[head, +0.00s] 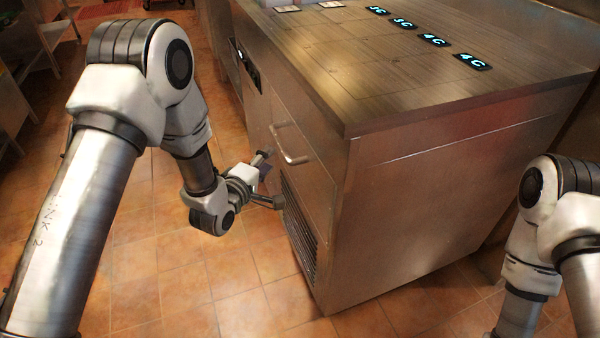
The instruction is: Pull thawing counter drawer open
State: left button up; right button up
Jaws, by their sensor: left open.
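The thawing counter (430,200) is a stainless steel cabinet in the middle and right of the head view. Its drawer (318,165) is on the left-facing front and looks shut. A bar handle (290,146) stands out from the drawer front. My left gripper (277,178) is at the counter front, just left of and below the handle. It is open, and no handle shows between its fingers. I cannot tell whether its fingers touch the front. My right arm comes in at the right edge; its gripper is out of view.
The counter top (390,80) carries several dark displays with blue digits (433,40). A vent grille (300,225) is low on the front, below the drawer. Tiled floor (180,290) lies open left of the counter. A metal shelf (30,90) stands at the far left.

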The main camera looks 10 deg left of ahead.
aim_at(279, 142)
pick_arm(q)
jog(key=x, duration=0.2)
jog(key=b+x, duration=0.1)
jog(key=x, duration=0.5)
jog(key=shift+w+a+r, duration=0.1)
jog(key=shift+w+r, duration=0.05)
jog(key=shift+r, duration=0.1)
grip_shut()
